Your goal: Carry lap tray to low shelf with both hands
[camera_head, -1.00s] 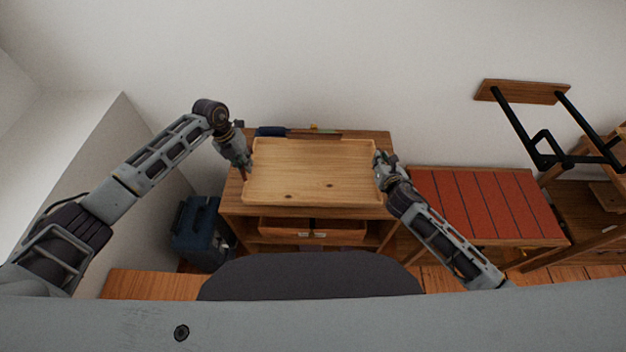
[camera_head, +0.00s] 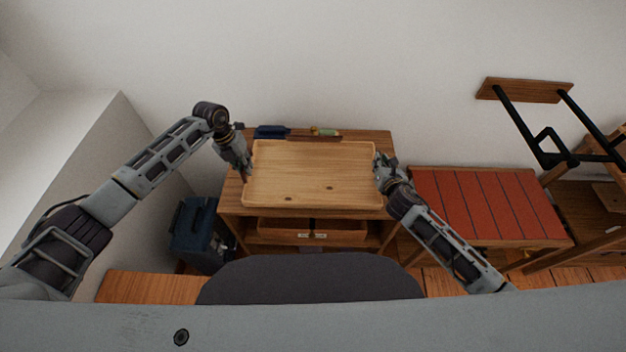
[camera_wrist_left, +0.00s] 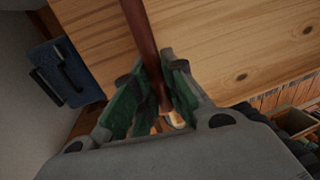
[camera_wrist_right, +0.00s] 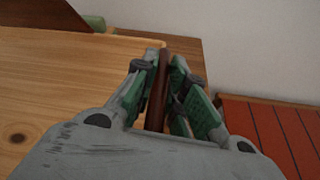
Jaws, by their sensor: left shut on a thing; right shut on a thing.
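The lap tray (camera_head: 312,172) is pale wood with a raised rim. It is held roughly level between my two grippers, over or just above the top of the low wooden shelf (camera_head: 228,197); the head view does not show whether they touch. My left gripper (camera_head: 245,168) is shut on the tray's left handle, a dark brown bar that shows in the left wrist view (camera_wrist_left: 146,50). My right gripper (camera_head: 381,168) is shut on the right handle, a like bar in the right wrist view (camera_wrist_right: 158,95). The tray hides most of the shelf top.
Behind the tray on the shelf top lie a dark blue item (camera_head: 271,131) and a green item (camera_head: 325,132). A drawer or box (camera_head: 290,229) sits in the shelf below. A blue case (camera_head: 194,232) stands at left, a red slatted bench (camera_head: 485,203) at right.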

